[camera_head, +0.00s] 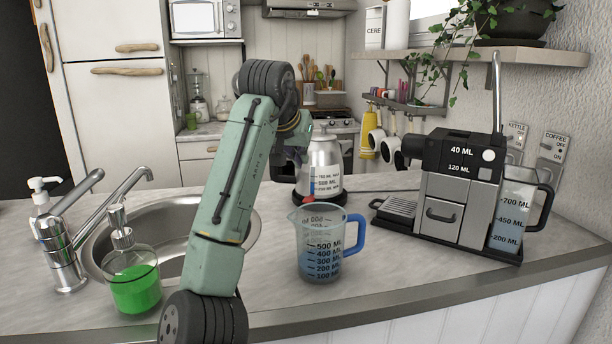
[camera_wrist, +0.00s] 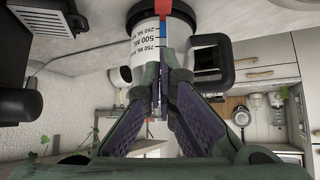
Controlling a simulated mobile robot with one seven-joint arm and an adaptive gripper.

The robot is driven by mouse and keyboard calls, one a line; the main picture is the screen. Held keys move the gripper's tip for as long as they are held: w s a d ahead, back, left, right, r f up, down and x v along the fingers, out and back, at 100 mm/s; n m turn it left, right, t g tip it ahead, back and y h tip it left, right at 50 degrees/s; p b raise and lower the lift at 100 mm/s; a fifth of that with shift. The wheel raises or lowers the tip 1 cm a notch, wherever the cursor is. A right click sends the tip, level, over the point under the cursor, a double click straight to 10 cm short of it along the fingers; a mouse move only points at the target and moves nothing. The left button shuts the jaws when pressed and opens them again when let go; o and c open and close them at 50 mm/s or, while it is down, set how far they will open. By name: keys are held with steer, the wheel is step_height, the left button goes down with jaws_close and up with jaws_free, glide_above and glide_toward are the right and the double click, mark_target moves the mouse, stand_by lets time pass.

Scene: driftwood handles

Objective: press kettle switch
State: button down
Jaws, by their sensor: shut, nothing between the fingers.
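The kettle (camera_head: 325,160) is silver with volume marks and stands on a black base behind the blue-handled jug. A small red part (camera_head: 309,197) shows low on its base. In the wrist view the kettle (camera_wrist: 146,42) appears inverted at the top, with the red part (camera_wrist: 163,8) on its black base and a black handle at right. My gripper (camera_wrist: 164,78) is shut and empty, its fingertips close in front of the kettle body; I cannot tell if they touch. In the head view my arm partly hides the gripper. A wall plate labelled KETTLE (camera_head: 516,135) is at right.
A measuring jug (camera_head: 320,250) with a blue handle stands in front of the kettle. A coffee machine (camera_head: 455,190) is to the right, near a COFFEE wall plate (camera_head: 553,147). A sink (camera_head: 175,265) and green soap bottle (camera_head: 135,283) are left. Counter between jug and coffee machine is clear.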

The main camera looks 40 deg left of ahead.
steer(key=p, duration=0.3)
glide_above(313, 196)
steer(key=s+d, duration=0.1)
steer(key=s, duration=0.2)
step_height(313, 196, down, 7)
steer(key=shift+s+d+r, duration=0.1)
steer(key=shift+s, duration=0.05)
step_height(313, 196, down, 3)
steer(key=shift+s+r+p, duration=0.1)
steer(key=shift+r+p, duration=0.1)
steer(key=shift+p, duration=0.3)
steer(key=shift+f, duration=0.7)
